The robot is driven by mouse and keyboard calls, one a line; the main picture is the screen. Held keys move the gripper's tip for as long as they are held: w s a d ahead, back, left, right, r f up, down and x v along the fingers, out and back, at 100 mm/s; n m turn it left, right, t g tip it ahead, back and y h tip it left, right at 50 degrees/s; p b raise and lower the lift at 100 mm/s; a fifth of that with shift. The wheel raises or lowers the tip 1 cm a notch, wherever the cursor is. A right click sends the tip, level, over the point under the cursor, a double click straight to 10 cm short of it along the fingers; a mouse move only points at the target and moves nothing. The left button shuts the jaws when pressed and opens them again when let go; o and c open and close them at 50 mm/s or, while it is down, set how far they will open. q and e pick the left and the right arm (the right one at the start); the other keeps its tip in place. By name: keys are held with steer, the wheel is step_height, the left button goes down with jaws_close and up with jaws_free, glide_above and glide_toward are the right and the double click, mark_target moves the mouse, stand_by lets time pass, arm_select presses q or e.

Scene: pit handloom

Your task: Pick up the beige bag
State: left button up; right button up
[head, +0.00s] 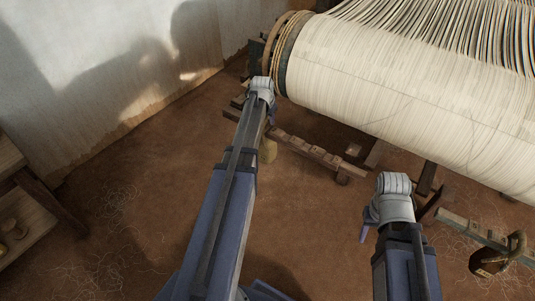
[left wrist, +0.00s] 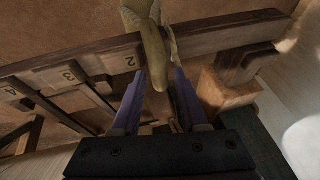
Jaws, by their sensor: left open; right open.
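The beige bag (left wrist: 148,40) hangs at a dark wooden rail in the left wrist view, its lower end tapering down between my left fingertips. In the head view a small part of it (head: 268,150) shows just right of my left arm; the rest is hidden behind the arm. My left gripper (left wrist: 160,80) is open, with one purple finger on each side of the bag's narrow end; I cannot tell whether they touch it. In the head view my left gripper (head: 272,112) is below the loom's roller end. My right gripper (head: 367,230) is open and empty at the lower right.
The loom's large thread-wound roller (head: 400,80) fills the upper right. The rail (left wrist: 215,38) has numbered pegs. A wooden bench (head: 30,215) stands at the left. The floor between is mostly clear.

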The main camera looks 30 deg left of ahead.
arm_select(q)
steer(key=shift+b+x, duration=0.55)
steer(key=shift+x, duration=0.6)
steer(key=shift+r, duration=0.1)
jaws_close()
stand_by(0.4)
